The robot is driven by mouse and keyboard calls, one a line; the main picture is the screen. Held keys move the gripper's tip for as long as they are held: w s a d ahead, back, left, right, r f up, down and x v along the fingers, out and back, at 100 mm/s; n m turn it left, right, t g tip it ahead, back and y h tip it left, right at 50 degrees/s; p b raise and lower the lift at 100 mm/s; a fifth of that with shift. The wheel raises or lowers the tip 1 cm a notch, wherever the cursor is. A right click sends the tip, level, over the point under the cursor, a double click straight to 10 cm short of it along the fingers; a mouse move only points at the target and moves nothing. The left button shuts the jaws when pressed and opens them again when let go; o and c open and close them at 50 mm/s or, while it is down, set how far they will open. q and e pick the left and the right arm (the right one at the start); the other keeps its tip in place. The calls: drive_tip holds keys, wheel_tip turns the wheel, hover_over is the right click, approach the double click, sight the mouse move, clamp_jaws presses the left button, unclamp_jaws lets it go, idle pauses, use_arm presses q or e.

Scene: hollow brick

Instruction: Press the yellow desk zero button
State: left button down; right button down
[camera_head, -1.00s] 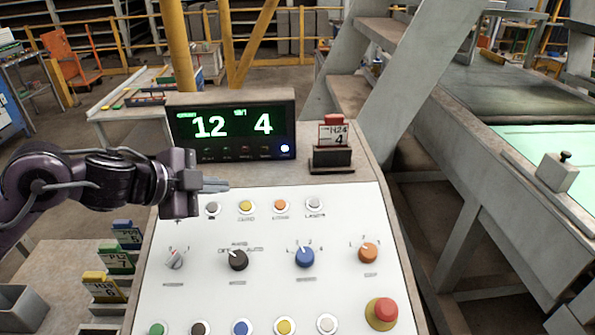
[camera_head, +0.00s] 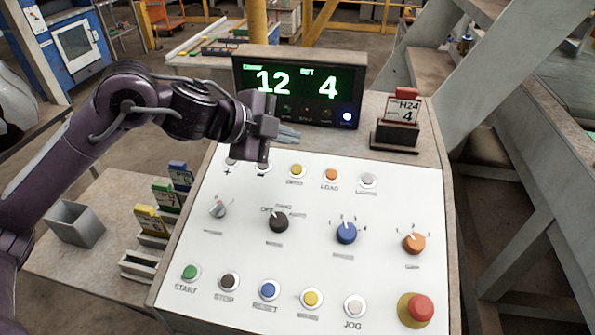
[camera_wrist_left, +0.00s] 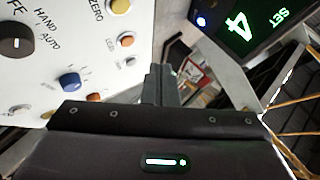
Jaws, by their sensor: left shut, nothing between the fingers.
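The yellow zero button (camera_head: 297,170) sits in the upper row of the white desk panel (camera_head: 318,200). In the left wrist view the yellow button (camera_wrist_left: 120,5) is at the top edge, beside the label ZERO. My left gripper (camera_head: 288,134) is shut and empty. Its fingertips appear above the button in the head view, near the panel's back edge and below the display, apart from the button. The fingers (camera_wrist_left: 160,85) also show in the left wrist view, pointing past the panel. My right gripper is not in view.
An orange button (camera_head: 331,174) is close to the right of the zero button. Another yellow button (camera_head: 311,298) is in the lower row. A display (camera_head: 300,90) reading 12 and 4 stands behind the panel, with a card holder (camera_head: 397,135) to its right. A red mushroom button (camera_head: 420,307) is front right.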

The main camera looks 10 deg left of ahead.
use_arm(q)
drive_tip(key=b, duration=0.5)
hover_over(297, 169)
drive_tip(key=s+a, duration=0.1)
drive_tip(key=s, duration=0.1)
wheel_tip(297, 169, down, 6)
drive_tip(key=shift+f, duration=0.1)
drive_tip(key=shift+w+f, duration=0.2)
drive_tip(key=shift+f, duration=0.3)
drive_tip(key=shift+f, duration=0.1)
idle(0.8)
drive_tip(key=shift+w+f+b, duration=0.1)
drive_tip(key=shift+f+b, duration=0.15)
drive_tip(key=shift+b, duration=0.05)
